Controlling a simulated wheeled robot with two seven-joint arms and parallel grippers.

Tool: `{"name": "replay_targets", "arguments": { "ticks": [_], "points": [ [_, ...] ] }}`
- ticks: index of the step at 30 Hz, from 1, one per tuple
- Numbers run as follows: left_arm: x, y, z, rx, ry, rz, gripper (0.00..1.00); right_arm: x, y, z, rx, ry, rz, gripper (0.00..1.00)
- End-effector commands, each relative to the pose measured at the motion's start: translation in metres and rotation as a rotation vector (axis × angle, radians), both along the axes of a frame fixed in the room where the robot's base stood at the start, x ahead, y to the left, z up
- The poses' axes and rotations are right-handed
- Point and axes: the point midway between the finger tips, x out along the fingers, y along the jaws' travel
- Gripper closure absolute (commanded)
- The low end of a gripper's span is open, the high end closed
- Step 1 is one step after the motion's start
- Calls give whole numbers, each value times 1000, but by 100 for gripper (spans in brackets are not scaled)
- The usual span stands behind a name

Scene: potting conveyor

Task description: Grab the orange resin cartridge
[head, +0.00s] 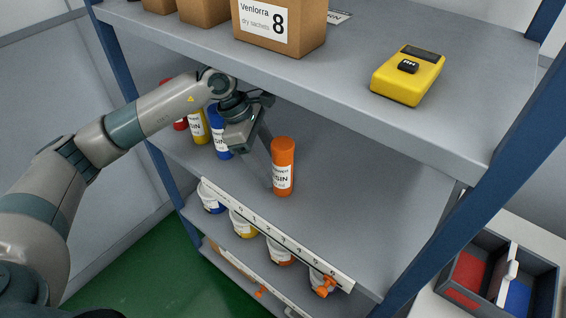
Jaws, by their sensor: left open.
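The orange resin cartridge (283,168) stands upright on the middle shelf, its white label partly readable as "SIN". My left gripper (262,155) is open and reaches in from the left under the top shelf. Its fingers are just left of the cartridge and point down and toward it. Whether a finger touches the cartridge cannot be told from this angle. My right gripper is not in view.
Blue (219,131), yellow (198,126) and red (179,119) cartridges stand left, partly behind my gripper. The top shelf (340,85) overhangs, holding a carton (280,28) and yellow meter (408,76). Tubs sit below. The middle shelf is clear right of the orange cartridge.

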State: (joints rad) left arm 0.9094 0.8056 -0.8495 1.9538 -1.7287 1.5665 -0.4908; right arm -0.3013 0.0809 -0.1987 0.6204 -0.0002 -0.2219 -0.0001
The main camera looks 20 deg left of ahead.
Motion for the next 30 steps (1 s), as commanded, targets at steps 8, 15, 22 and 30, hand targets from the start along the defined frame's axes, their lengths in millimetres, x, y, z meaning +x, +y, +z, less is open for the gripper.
{"name": "replay_targets", "arguments": {
  "ticks": [8, 15, 22, 30],
  "points": [
    [0, -1, -1, 0, 0, 0, 37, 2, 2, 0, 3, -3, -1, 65],
    [1, -10, 2, 0, 1, -2, 37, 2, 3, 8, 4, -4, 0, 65],
    [5, -42, 4, -1, 2, -3, 37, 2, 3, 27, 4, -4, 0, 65],
    [6, -53, -10, 1, 1, 1, 37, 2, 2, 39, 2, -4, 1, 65]
  ]
}}
